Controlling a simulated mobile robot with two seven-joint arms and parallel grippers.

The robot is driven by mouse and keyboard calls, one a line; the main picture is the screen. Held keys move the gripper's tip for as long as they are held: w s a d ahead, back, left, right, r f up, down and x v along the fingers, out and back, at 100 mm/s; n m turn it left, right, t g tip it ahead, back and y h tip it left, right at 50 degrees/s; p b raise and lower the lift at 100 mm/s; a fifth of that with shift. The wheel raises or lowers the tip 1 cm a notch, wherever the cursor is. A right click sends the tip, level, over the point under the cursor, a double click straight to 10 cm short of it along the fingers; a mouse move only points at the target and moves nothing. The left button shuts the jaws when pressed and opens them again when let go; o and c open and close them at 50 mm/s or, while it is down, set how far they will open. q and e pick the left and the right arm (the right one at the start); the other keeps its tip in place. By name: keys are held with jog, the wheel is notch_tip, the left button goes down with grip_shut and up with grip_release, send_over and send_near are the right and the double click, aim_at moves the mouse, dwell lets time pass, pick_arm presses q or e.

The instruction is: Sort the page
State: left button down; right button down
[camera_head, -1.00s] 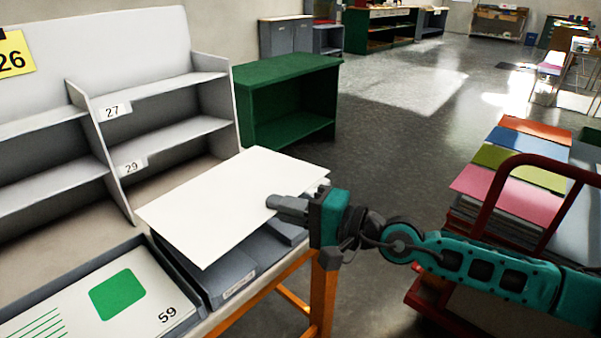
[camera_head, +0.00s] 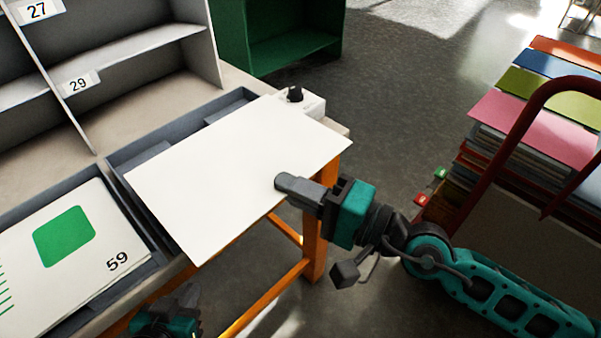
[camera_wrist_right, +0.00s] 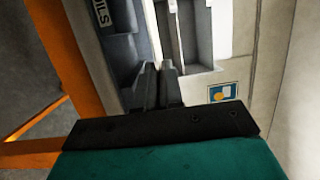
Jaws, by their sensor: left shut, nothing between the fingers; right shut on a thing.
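In the head view, a white page (camera_head: 225,175) with a blank upper face is held by its right edge in my right gripper (camera_head: 284,183). That gripper is shut on it above the table's front edge. The page covers much of a grey tray (camera_head: 122,160). My right gripper's fingers (camera_wrist_right: 159,85) also show in the right wrist view, where I cannot make out the page clearly. To the left, another grey tray (camera_head: 160,262) holds a page marked 59 (camera_head: 75,250) with a green rounded square. My left gripper (camera_head: 185,295) is shut and empty at the bottom edge, partly cut off.
Grey shelves with labels 27 (camera_head: 38,10) and 29 (camera_head: 80,83) stand behind the trays. A small white device with a black knob (camera_head: 312,104) sits at the table's right corner. A red-framed cart (camera_head: 520,125) with coloured stacks stands right. Floor between is open.

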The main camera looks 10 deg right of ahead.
aim_at(262, 162)
jog(key=shift+d+f, duration=0.15)
jog(key=shift+w+a, duration=0.35)
jog(key=shift+w, duration=0.2)
jog(key=x, duration=0.2)
jog(key=w+x, duration=0.1)
jog(key=x, duration=0.2)
jog(key=d+p+x, duration=0.1)
jog(key=x, duration=0.1)
jog(key=shift+w+a, duration=0.1)
jog(key=shift+w, duration=0.3)
notch_tip(262, 162, down, 4)
jog(key=b, duration=0.4)
jog(key=shift+w+a+f, duration=0.1)
jog(key=shift+w+f, duration=0.05)
jog(key=shift+f, duration=0.05)
jog(key=shift+w+f+b, duration=0.1)
jog(key=shift+f+b, duration=0.4)
jog(key=shift+b, duration=0.05)
jog(key=c, duration=1.2)
grip_release()
jog(key=shift+c, duration=0.2)
jog(key=shift+o, duration=0.2)
